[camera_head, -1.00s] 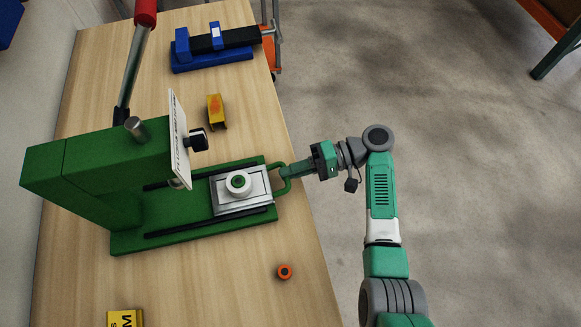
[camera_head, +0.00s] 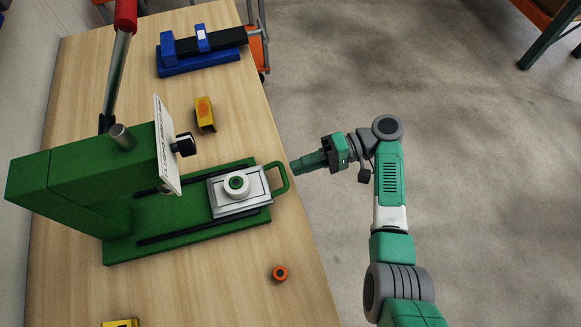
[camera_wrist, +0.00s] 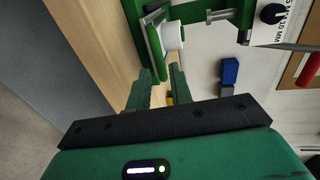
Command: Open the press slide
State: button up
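The green press (camera_head: 75,170) stands on the wooden table, with a base and dark rails running toward the table's right edge. Its slide, a silver plate (camera_head: 256,187), sits at the outer end of the rails, clear of the press head. A white round piece with a green centre (camera_head: 236,185) is on the plate. The slide's green loop handle (camera_head: 283,178) points right.
A blue vise (camera_head: 200,58) stands at the far end of the table. A yellow block (camera_head: 205,114) lies between vise and press. A small orange piece (camera_head: 280,273) lies near the table's right edge. Open floor (camera_head: 460,150) lies to the right.

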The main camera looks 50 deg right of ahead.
jog(key=v, duration=0.4)
jog(key=shift+s+d+p, duration=0.1)
jog(key=shift+p, duration=0.2)
